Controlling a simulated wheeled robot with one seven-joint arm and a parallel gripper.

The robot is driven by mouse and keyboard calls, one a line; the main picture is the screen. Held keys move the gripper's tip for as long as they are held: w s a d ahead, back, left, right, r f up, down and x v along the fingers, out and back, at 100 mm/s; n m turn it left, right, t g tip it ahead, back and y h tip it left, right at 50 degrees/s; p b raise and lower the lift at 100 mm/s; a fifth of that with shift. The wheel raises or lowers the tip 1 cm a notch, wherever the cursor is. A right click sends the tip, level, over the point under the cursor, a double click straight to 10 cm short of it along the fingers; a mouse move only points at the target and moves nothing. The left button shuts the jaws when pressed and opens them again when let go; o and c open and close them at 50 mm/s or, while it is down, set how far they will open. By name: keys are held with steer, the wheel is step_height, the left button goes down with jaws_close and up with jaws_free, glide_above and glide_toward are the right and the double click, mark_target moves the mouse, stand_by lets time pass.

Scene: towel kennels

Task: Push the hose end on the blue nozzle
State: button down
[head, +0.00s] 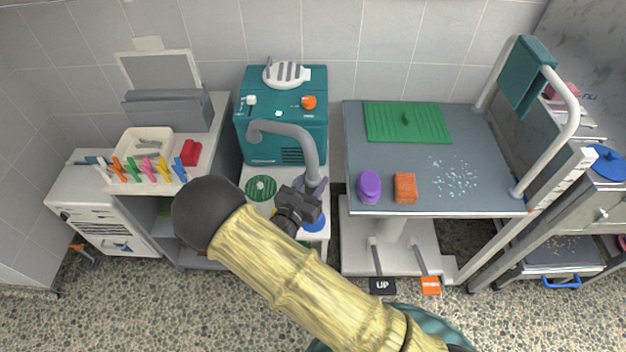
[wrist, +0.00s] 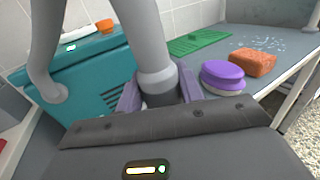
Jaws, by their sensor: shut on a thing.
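A grey hose (head: 300,135) arches up from the teal machine (head: 287,115) and comes down into my gripper (head: 312,187). In the wrist view the hose's lighter grey collar (wrist: 157,80) sits between the purple-grey fingers of my gripper (wrist: 160,95), which is shut on it. The hose end points down, and its tip is hidden behind my gripper. The blue nozzle (head: 315,224) shows partly just below my gripper on the white stand. My wrist covers part of it, and I cannot tell whether the hose end touches it. The wrist view does not show the nozzle.
A green round piece (head: 261,188) lies left on the white stand (head: 258,172). A grey table (head: 430,165) on the right bears a purple brush (head: 369,187), an orange sponge (head: 405,188) and a green mat (head: 430,125). A left shelf holds coloured pegs (head: 150,169) and a red item (head: 191,152).

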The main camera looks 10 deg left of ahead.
mark_target(309, 194)
steer(key=shift+f+b, duration=0.6)
steer(key=shift+f, duration=0.75)
steer(key=shift+f, duration=0.1)
stand_by(0.4)
steer(key=shift+s+a, duration=0.1)
steer(key=shift+s, duration=0.15)
steer(key=shift+w, duration=0.1)
steer(key=shift+w+f+b, duration=0.1)
steer(key=shift+f+b, duration=0.4)
steer(key=shift+f, duration=0.75)
stand_by(1.5)
